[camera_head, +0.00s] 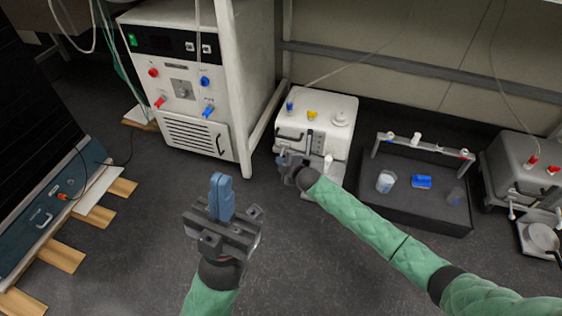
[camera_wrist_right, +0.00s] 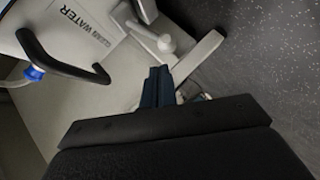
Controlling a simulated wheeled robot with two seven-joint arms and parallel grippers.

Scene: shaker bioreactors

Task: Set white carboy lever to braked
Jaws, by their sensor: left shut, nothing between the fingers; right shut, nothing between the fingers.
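The white carboy (camera_head: 322,107) stands on the floor in the middle of the head view, with blue, yellow and white fittings on top. In the right wrist view its white face (camera_wrist_right: 100,75) carries "CLEAN WATER" lettering. A white lever (camera_wrist_right: 152,38) with a rounded end shows there just beyond my fingertips; its setting cannot be told. My right gripper (camera_head: 282,158) is shut and empty at the carboy's lower front left; its blue fingers (camera_wrist_right: 157,84) point toward the lever, contact unclear. My left gripper (camera_head: 221,190) is shut and empty, fingers up, over open floor.
A black handle (camera_wrist_right: 62,62) arches from the carboy near the right fingers. A white cabinet unit (camera_head: 185,85) and a frame post (camera_head: 235,90) stand left of the carboy. A dark tray (camera_head: 410,205) with small containers lies to the right. Floor in front is clear.

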